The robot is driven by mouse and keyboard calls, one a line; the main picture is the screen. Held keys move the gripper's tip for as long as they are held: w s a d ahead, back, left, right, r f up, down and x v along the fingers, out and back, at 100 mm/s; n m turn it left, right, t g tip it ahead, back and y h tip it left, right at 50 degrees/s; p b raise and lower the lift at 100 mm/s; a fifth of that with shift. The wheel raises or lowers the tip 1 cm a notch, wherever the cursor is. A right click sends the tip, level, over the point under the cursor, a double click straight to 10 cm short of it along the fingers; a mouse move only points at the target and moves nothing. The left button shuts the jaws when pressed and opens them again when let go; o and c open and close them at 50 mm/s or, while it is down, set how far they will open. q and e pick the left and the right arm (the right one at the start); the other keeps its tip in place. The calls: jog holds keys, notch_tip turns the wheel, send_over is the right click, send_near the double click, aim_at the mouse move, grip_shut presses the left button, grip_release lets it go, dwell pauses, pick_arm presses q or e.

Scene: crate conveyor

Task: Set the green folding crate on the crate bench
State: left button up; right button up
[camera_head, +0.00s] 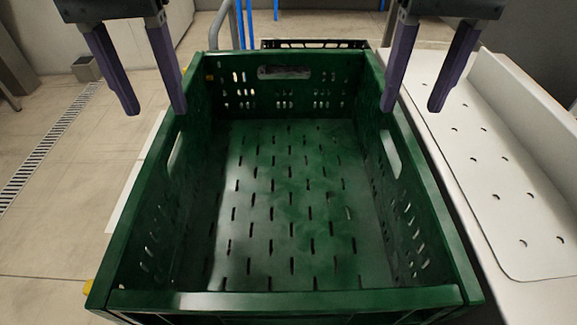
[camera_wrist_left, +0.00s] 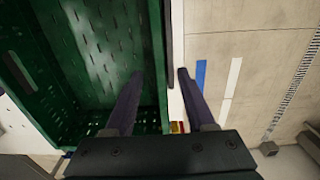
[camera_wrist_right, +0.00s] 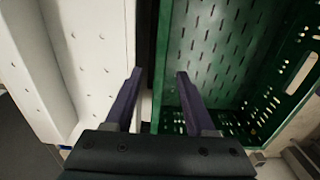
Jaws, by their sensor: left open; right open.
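The green folding crate (camera_head: 300,299) stands open, upright and empty in the middle of the head view, its long side walls running away from me. It also shows in the left wrist view (camera_wrist_left: 90,60) and the right wrist view (camera_wrist_right: 225,50). My left gripper (camera_head: 157,110) is open at the far part of the left wall, one finger on the inner side and one on the outer side. My right gripper (camera_head: 411,108) is open at the far part of the right wall, its fingers likewise on either side. I cannot tell whether any finger touches the crate.
A white surface with small slots and a raised edge (camera_head: 497,150) runs along the crate's right side. I cannot tell if it is the crate bench. A pale strip (camera_head: 135,180) shows under the left side. Tiled floor with a drain grate (camera_head: 42,160) lies open at left.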

aim_at(176, 156)
pick_arm(q)
jog(key=shift+f, duration=5)
pick_arm(e)
jog(key=shift+f, duration=4.95)
pick_arm(q)
grip_shut()
pick_arm(e)
grip_shut()
